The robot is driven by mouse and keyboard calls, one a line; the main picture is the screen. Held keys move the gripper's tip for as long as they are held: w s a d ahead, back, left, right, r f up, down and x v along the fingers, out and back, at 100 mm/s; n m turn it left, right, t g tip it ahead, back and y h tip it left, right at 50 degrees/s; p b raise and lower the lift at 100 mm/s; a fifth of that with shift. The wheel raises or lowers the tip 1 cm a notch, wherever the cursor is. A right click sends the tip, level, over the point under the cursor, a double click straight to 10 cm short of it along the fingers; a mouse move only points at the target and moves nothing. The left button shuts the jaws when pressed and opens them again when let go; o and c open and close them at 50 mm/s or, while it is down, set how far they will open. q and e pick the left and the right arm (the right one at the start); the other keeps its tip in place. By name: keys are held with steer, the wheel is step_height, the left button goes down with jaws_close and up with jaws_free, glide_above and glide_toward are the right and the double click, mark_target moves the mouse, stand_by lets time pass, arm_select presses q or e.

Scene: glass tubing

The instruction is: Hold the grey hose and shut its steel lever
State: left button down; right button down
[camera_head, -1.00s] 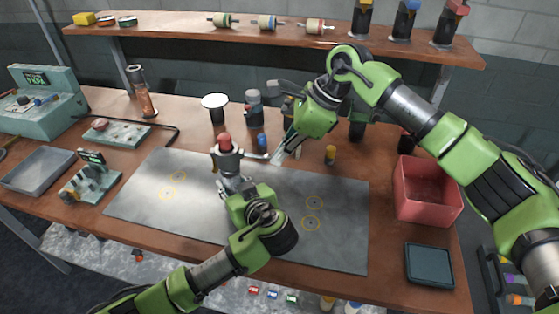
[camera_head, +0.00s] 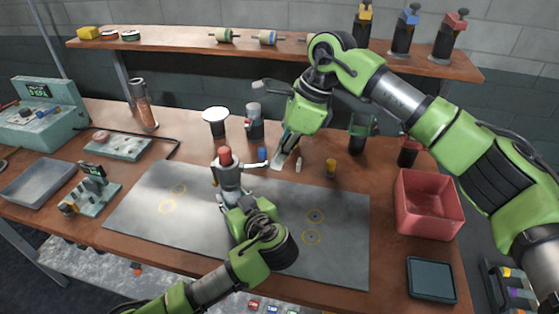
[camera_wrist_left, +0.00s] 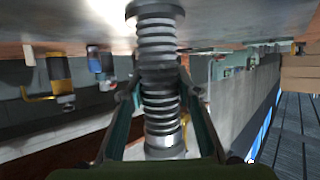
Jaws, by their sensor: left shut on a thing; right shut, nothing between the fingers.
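The grey hose (camera_head: 229,178), an upright piece with a red top (camera_head: 225,156), stands over the metal mat. My left gripper (camera_head: 226,199) is shut on it from the front. In the left wrist view the hose (camera_wrist_left: 159,95) shows ribbed and grey between the two fingers (camera_wrist_left: 160,100). The steel lever (camera_head: 256,165) sticks out to the right from the hose's upper part. My right gripper (camera_head: 280,163) is shut and empty, its tips just right of the lever's end. I cannot tell if they touch it.
The metal mat (camera_head: 150,210) lies under the hose. A red bin (camera_head: 428,215) and a dark tray (camera_head: 431,279) are at the right. The mat's right half is clear.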

steer(key=shift+a, duration=0.1)
steer(key=d+f, duration=0.2)
steer(key=d, duration=0.1)
steer(key=v, duration=1)
steer(key=shift+a, duration=0.25)
steer(key=shift+r, duration=0.1)
